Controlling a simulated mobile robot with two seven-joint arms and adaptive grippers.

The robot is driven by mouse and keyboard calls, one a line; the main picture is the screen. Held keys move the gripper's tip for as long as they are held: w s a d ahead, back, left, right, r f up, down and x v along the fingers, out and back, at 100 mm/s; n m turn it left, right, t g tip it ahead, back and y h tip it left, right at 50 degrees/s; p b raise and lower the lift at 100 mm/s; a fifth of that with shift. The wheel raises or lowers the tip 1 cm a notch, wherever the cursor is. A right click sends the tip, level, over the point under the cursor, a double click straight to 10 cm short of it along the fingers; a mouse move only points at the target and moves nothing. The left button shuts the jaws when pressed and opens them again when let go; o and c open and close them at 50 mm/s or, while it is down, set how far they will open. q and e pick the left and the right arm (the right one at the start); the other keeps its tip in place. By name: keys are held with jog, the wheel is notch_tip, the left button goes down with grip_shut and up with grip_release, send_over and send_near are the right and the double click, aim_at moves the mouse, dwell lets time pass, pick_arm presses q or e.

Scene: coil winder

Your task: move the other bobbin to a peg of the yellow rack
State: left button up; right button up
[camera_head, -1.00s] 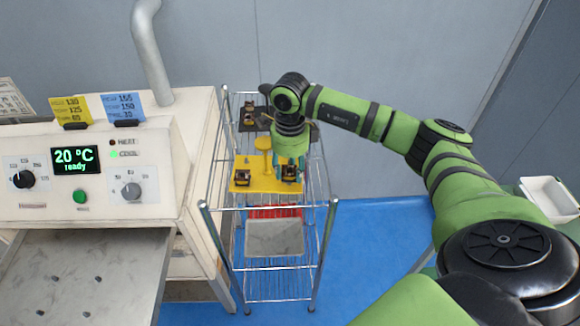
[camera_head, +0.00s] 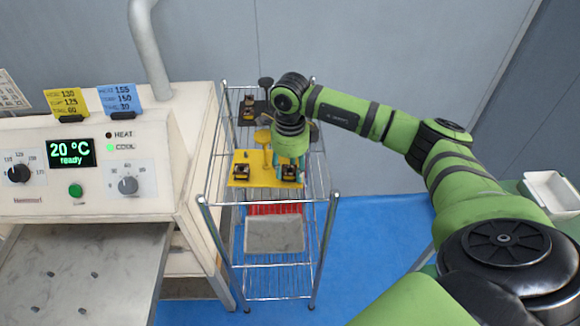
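The yellow rack (camera_head: 263,181) stands on the top shelf of a wire trolley, with a yellow post rising from its middle. One dark bobbin (camera_head: 242,172) sits at its left side. Another dark bobbin (camera_head: 289,173) is at its right side, between or just under the fingers of my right gripper (camera_head: 290,167). The gripper points down from above, and its wrist hides part of the rack's back right. I cannot tell whether the fingers touch that bobbin or whether it is seated on a peg. My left gripper is out of view.
Behind the yellow rack is a dark rack (camera_head: 266,84) with a bobbin (camera_head: 249,104) at its left. The trolley's chrome posts (camera_head: 327,235) surround the shelf. A machine (camera_head: 95,165) reading 20 °C, ready, stands left. A grey tray (camera_head: 274,236) sits lower; a white bin (camera_head: 551,193) is right.

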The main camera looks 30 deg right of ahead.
jog(key=o, duration=0.4)
notch_tip(320, 180, up, 12)
dwell(0.5)
